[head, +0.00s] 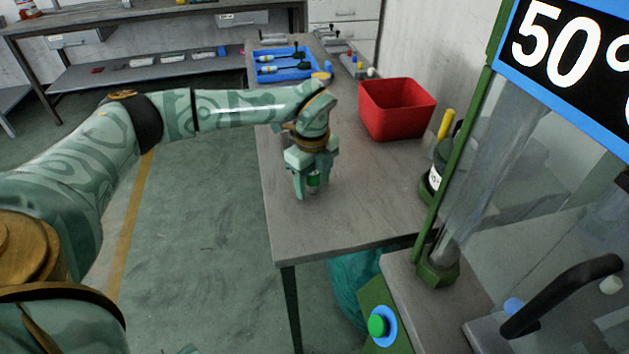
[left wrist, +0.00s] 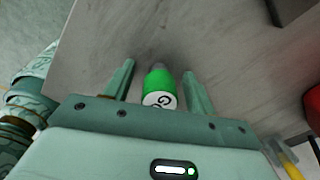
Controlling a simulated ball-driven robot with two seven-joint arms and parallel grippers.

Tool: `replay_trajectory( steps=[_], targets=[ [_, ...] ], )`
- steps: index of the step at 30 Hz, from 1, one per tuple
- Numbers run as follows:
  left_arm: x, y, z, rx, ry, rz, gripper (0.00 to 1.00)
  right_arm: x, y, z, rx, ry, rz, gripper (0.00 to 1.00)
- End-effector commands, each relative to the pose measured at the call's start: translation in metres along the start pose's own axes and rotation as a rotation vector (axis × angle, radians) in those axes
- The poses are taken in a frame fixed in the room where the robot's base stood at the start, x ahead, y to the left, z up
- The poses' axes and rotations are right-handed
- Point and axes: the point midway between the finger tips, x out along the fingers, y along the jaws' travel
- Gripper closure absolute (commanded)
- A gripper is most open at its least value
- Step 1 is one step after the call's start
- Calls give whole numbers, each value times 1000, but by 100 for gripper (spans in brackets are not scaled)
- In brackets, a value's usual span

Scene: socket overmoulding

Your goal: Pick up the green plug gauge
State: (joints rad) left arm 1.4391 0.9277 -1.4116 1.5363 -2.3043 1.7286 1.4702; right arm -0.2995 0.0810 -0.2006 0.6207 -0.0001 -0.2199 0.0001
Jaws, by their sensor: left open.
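The green plug gauge (left wrist: 159,84) stands between the two fingers of my left gripper (left wrist: 158,85) in the left wrist view. It has a green body, a white lettered end facing the camera and a grey tip. Gaps show between it and both fingers. In the head view my left gripper (head: 313,188) points down over the grey table, with the green plug gauge (head: 313,180) partly hidden between its fingers. The left gripper is open around the gauge. My right gripper is not in view.
A red bin (head: 397,110) stands on the table (head: 345,215) behind and right of the gripper. A blue tray (head: 284,64) with tools lies at the far end. A dark green container (head: 437,170) stands at the right edge, beside the green-framed machine. The table front is clear.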

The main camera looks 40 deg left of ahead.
Motion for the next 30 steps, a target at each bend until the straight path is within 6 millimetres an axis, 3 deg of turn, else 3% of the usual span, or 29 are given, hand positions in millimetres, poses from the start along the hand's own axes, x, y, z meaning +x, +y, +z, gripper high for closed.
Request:
replay_trajectory(
  steps=[2, 7, 16, 20, 25, 30],
  targets=[
    [-2, 0, 0, 0, 0, -1, 47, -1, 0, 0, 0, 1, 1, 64],
    [-2, 0, 0, 0, 0, -1, 94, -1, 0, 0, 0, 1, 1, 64],
    [-3, 0, 0, 0, 0, -1, 96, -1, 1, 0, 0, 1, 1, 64],
    [-12, 0, 0, -1, 0, -3, 96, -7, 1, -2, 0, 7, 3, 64],
    [-44, -1, 0, -1, -1, -8, 96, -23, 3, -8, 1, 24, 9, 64],
    [-85, 27, -20, 3, -1, -9, 96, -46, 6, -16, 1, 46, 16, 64]
  ],
)
